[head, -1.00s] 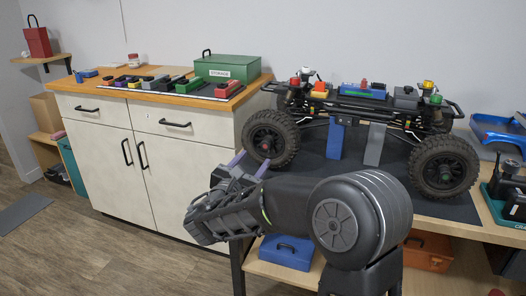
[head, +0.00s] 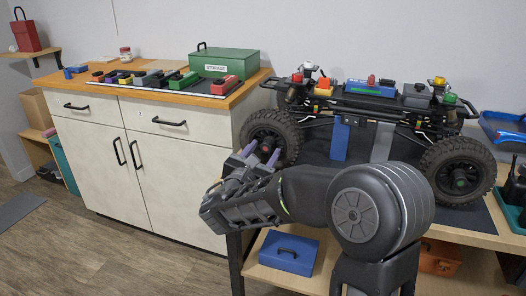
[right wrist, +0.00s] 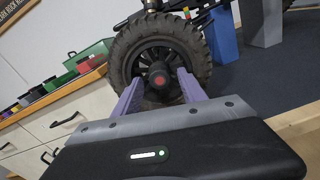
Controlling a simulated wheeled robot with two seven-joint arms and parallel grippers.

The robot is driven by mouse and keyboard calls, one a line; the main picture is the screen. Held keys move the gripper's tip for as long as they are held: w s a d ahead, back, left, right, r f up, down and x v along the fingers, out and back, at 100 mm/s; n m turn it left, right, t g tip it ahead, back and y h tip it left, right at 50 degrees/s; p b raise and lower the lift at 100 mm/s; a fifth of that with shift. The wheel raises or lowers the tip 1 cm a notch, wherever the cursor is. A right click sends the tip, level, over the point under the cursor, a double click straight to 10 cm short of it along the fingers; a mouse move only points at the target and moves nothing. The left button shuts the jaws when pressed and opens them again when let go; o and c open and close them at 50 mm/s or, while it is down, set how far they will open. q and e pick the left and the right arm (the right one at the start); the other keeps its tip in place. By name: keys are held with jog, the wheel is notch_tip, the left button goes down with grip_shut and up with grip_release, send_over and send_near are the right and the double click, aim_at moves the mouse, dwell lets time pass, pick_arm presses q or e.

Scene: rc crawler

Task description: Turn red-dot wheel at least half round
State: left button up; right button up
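The RC crawler (head: 372,90) stands raised on a blue block and a grey block on the table mat. Its near left wheel (head: 287,127) has a black knobbly tyre, and it also shows in the right wrist view (right wrist: 196,47). A red dot (right wrist: 160,81) marks that wheel's hub. My right gripper (head: 261,153) is in front of this wheel. In the right wrist view its two purple fingers (right wrist: 159,88) are apart, one on each side of the hub. Contact cannot be told. The other near wheel (head: 459,170) has a green dot. My left gripper is not in view.
The blue block (head: 340,138) and grey block (head: 382,142) are under the chassis. A cabinet (head: 160,165) with a green storage box (head: 222,66) stands left. A blue toolbox (head: 287,252) sits on the shelf below.

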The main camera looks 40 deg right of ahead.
grip_shut()
dwell(0.3)
dwell(0.9)
